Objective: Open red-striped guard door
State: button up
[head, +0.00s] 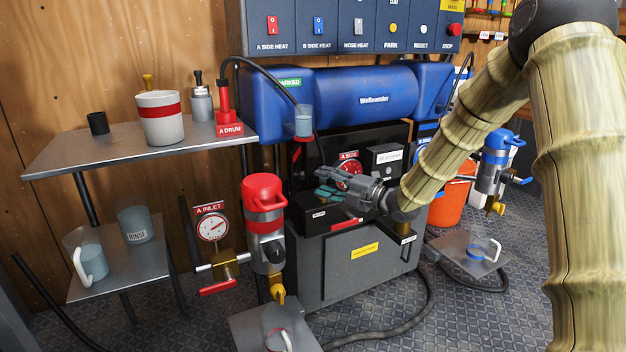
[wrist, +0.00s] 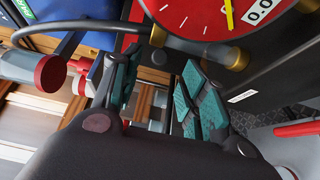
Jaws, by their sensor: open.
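I cannot clearly make out a red-striped guard door. A short red strip (head: 317,214) shows on the black front of the central machine (head: 330,222), just below my gripper. In the wrist view a red bar (wrist: 298,128) lies on a grey surface at the right edge. My gripper (head: 324,194) is open, with teal finger pads, in front of the machine below the red A SIDE gauge (head: 348,170). In the wrist view nothing is held between the fingers (wrist: 160,92), and the red gauge dial (wrist: 195,14) is close beyond them.
An orange bucket (head: 453,202) and a blue-topped valve (head: 494,160) are to the right. A steel shelf (head: 75,150) holds containers at left. A hose (head: 425,300) crosses the floor.

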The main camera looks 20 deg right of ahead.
jog(key=shift+v, duration=2.7)
jog(key=shift+f, duration=0.1)
